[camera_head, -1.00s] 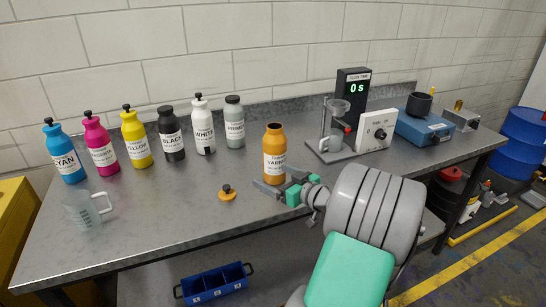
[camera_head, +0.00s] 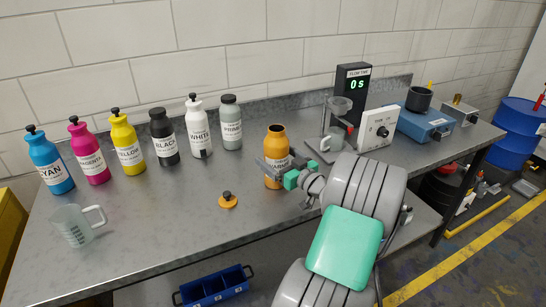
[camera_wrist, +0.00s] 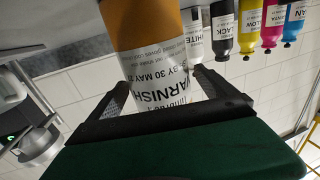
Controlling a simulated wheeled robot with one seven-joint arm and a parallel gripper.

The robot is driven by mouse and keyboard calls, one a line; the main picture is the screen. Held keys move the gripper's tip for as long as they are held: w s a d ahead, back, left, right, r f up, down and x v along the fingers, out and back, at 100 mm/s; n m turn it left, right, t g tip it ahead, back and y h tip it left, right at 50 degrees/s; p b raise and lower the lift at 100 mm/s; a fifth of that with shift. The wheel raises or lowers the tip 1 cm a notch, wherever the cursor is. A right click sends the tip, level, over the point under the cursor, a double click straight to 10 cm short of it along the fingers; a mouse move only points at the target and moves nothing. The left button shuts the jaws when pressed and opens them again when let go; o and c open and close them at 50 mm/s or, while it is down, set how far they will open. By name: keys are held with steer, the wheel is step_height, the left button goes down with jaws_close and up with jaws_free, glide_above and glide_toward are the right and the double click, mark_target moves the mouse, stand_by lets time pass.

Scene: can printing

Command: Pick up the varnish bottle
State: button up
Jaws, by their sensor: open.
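The varnish bottle (camera_head: 277,142) is orange with a white label and stands upright and uncapped on the grey bench. My gripper (camera_head: 275,166) is at the bottle's label, low on its body, reaching in from the front right. In the wrist view the bottle (camera_wrist: 150,30) stands between the two spread fingers, with one finger on each side of the label. The gripper is open. Whether a finger touches the bottle I cannot tell. The bottle's lower right side is partly hidden by the gripper in the head view.
An orange cap with a black knob (camera_head: 228,200) lies left of the bottle. Several ink bottles stand in a row at the back left, ending with the grey primer bottle (camera_head: 231,122). A clear jug (camera_head: 75,228) is front left. A flow-cup stand (camera_head: 335,150) is close right.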

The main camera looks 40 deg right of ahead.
steer(key=w, duration=0.3)
steer(key=shift+w+d, duration=0.1)
jaws_close()
steer(key=shift+r, duration=0.15)
stand_by(0.9)
